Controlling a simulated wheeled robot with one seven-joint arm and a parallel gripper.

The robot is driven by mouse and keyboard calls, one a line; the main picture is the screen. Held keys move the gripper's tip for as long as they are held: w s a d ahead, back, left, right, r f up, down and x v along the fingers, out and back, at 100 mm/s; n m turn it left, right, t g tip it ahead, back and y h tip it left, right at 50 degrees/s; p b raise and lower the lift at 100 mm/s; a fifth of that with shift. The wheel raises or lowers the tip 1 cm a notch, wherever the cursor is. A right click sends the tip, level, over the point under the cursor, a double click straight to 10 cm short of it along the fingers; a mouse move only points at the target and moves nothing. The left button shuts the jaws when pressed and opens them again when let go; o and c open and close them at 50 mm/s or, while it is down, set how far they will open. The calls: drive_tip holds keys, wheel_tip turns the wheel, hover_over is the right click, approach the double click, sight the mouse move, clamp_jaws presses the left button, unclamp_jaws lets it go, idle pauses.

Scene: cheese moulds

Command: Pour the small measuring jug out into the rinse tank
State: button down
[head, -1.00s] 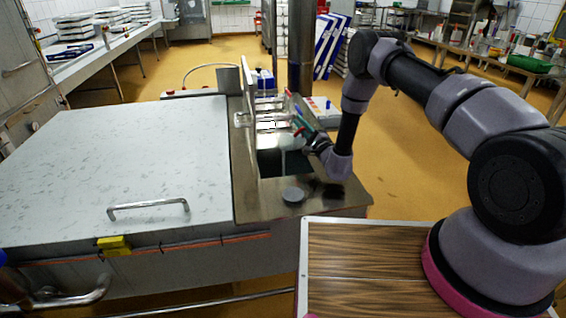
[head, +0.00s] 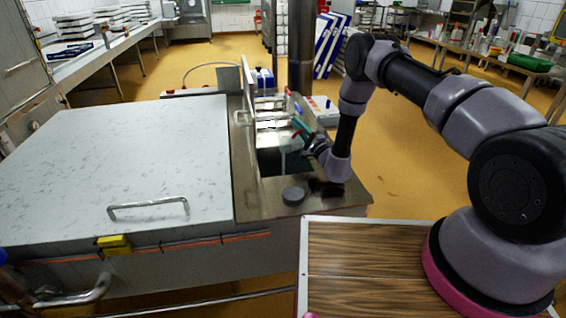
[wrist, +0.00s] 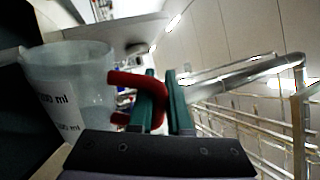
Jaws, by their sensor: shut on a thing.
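The small measuring jug (wrist: 75,90) is a translucent cup with dark ml markings and a red handle (wrist: 152,88), at the left of the wrist view. My gripper (wrist: 164,85) has its green fingers shut on that handle. In the head view my gripper (head: 303,130) is over the rinse tank (head: 255,200), a steel top with a dark rectangular opening. The jug shows there only as a small pale patch below the fingers, partly hidden. Its exact tilt and contents cannot be told.
A dark round puck (head: 293,195) sits on the steel top in front of the opening. A large pale lidded vat (head: 120,160) stands to the left. An upright steel panel and metal rails border the opening. Open floor lies to the right.

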sight(290, 138)
drive_tip(key=shift+s+a+n, duration=0.1)
drive_tip(key=shift+a+n, duration=0.05)
drive_tip(key=shift+n, duration=0.15)
drive_tip(key=shift+s+a+r+n+g+y+p, duration=0.3)
drive_tip(key=shift+s+a+n+g+y+p, duration=0.3)
drive_tip(key=shift+n, duration=0.6)
drive_tip(key=shift+s+a+r+n+g+y+p, duration=0.35)
drive_tip(key=shift+s+a+n, duration=0.25)
drive_tip(key=shift+n, duration=0.6)
drive_tip(key=shift+s+a+n+g+y+p, duration=0.2)
drive_tip(key=shift+s+a+n+g, duration=0.15)
drive_tip(key=shift+n, duration=0.35)
drive_tip(key=shift+s+a+n+g+y+p, duration=0.15)
drive_tip(key=shift+s+a+n, duration=0.2)
drive_tip(key=shift+n, duration=0.35)
drive_tip(key=shift+s+a+f+n+g+y+p, duration=0.1)
drive_tip(key=shift+s+a+n+g+y+p, duration=0.1)
drive_tip(key=shift+s+a+n+g, duration=0.4)
drive_tip(key=shift+s+a+n+g+y+p, duration=0.15)
drive_tip(key=shift+s+n+p, duration=0.1)
drive_tip(key=shift+n, duration=0.7)
drive_tip(key=shift+s+a+f+n+g+y+p, duration=0.15)
drive_tip(key=shift+s+a+n+g, duration=0.25)
drive_tip(key=shift+n, duration=0.35)
drive_tip(key=shift+s+a+f+n, duration=0.25)
drive_tip(key=shift+s+f+n, duration=0.1)
drive_tip(key=shift+s+n, duration=0.05)
drive_tip(key=shift+a+r+n, duration=0.2)
drive_tip(key=shift+r+n, duration=0.05)
drive_tip(key=shift+n, duration=0.05)
